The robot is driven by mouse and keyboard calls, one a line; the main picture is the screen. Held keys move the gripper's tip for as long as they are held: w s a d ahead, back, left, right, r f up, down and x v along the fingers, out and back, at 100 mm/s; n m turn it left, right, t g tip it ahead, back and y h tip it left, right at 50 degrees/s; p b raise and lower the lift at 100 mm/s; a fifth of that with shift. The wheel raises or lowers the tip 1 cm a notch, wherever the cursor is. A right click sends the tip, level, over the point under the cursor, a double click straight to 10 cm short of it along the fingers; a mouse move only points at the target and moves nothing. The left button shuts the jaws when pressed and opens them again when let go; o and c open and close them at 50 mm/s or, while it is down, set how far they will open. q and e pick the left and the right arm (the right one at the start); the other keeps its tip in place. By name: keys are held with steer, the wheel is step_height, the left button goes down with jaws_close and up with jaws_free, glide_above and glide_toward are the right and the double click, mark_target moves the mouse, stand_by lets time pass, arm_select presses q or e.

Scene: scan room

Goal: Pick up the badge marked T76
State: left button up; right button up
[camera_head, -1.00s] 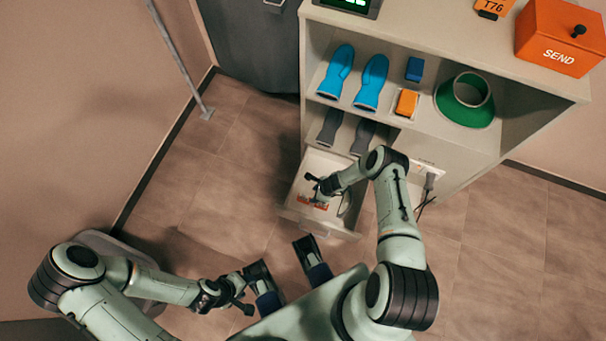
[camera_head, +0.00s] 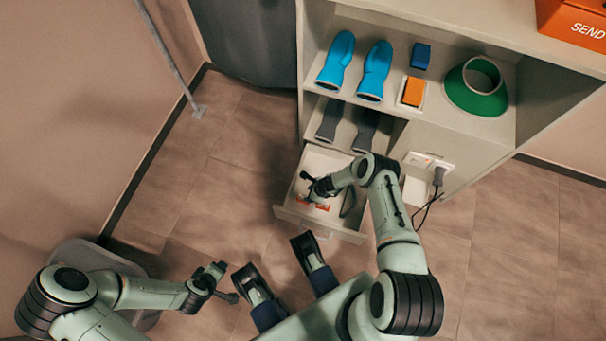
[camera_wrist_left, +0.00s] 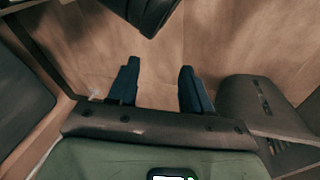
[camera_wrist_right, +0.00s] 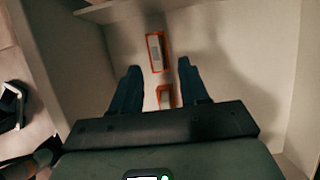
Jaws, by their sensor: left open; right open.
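Two small orange pieces with pale centres lie in the open drawer (camera_head: 346,236). The right wrist view shows them as a farther orange piece (camera_wrist_right: 156,52) and a nearer orange piece (camera_wrist_right: 165,96). No marking on either is readable, so I cannot tell which is T76. My right gripper (camera_head: 310,190) is open and empty over the drawer. My left gripper (camera_head: 224,284) is open and empty above the floor, away from the cabinet.
A socket with a plug (camera_head: 437,176) is right of the drawer. An orange SEND box (camera_head: 575,22) stands on top.

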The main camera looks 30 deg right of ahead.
mark_target(305, 196)
steer(key=b+x, duration=0.4)
steer(key=x, duration=0.1)
steer(key=shift+a, duration=0.2)
arm_select(q)
steer(key=s+a+f+g, duration=0.1)
steer(key=s+f+g, duration=0.2)
steer(key=s+f, duration=0.3)
steer(key=shift+s+f, duration=0.35)
steer(key=shift+s, duration=0.55)
steer(key=shift+a, duration=0.1)
arm_select(e)
jaws_close()
